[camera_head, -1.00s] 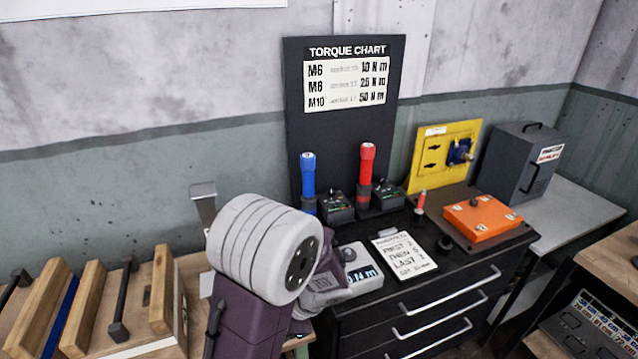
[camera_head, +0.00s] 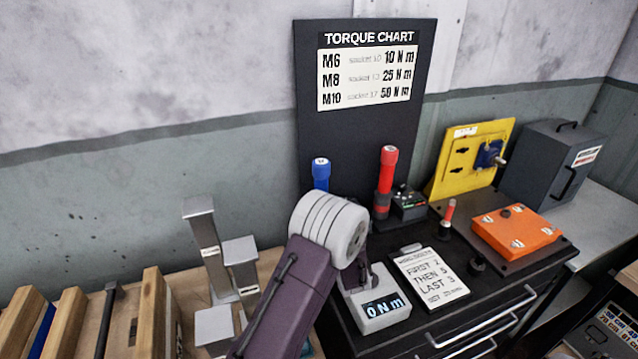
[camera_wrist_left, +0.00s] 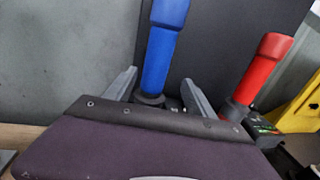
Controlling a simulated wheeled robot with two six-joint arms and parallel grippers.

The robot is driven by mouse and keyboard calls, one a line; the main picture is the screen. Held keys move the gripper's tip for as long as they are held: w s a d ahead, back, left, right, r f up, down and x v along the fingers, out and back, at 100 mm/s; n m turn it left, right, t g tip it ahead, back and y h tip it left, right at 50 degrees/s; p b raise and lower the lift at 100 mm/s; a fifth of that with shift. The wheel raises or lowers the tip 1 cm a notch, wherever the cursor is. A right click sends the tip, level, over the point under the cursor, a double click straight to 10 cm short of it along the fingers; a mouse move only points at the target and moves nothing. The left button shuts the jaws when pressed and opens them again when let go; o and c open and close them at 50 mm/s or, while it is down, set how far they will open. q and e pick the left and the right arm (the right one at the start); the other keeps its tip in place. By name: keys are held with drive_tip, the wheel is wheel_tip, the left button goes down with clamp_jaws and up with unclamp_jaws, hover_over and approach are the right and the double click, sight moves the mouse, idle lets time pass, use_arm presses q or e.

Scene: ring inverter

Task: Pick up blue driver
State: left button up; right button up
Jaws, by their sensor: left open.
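The blue driver (camera_head: 320,173) stands upright at the back of the dark cabinet top, in front of the torque chart board. Its lower part is hidden behind my left arm in the head view. In the left wrist view the blue driver (camera_wrist_left: 163,45) rises between the two fingers of my left gripper (camera_wrist_left: 158,85). The fingers are spread apart, one on each side of the driver, with gaps to it. The left fingertips are hidden in the head view. My right gripper is not in view.
A red driver (camera_head: 386,180) stands close to the right of the blue one. A torque readout (camera_head: 382,306), a note card (camera_head: 430,277) and an orange box (camera_head: 518,232) sit on the cabinet. Grey metal stands (camera_head: 205,245) are left of my arm.

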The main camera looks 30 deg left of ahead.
sight(319, 188)
use_arm(q)
drive_tip(key=x, duration=0.4)
drive_tip(key=shift+s+a+f, duration=0.1)
drive_tip(key=shift+a+f, duration=0.05)
drive_tip(key=shift+f, duration=0.1)
drive_tip(key=w+a+p, duration=0.1)
drive_tip(key=w+a+r, duration=0.1)
drive_tip(key=a, duration=0.1)
drive_tip(key=shift+w+p, duration=0.3)
drive_tip(key=shift+p, duration=0.05)
drive_tip(key=shift+w+a+f, duration=0.2)
drive_tip(key=shift+w+a, duration=0.05)
drive_tip(key=shift+w, duration=0.1)
drive_tip(key=shift+s+d+r, duration=0.15)
drive_tip(key=c, duration=1)
clamp_jaws()
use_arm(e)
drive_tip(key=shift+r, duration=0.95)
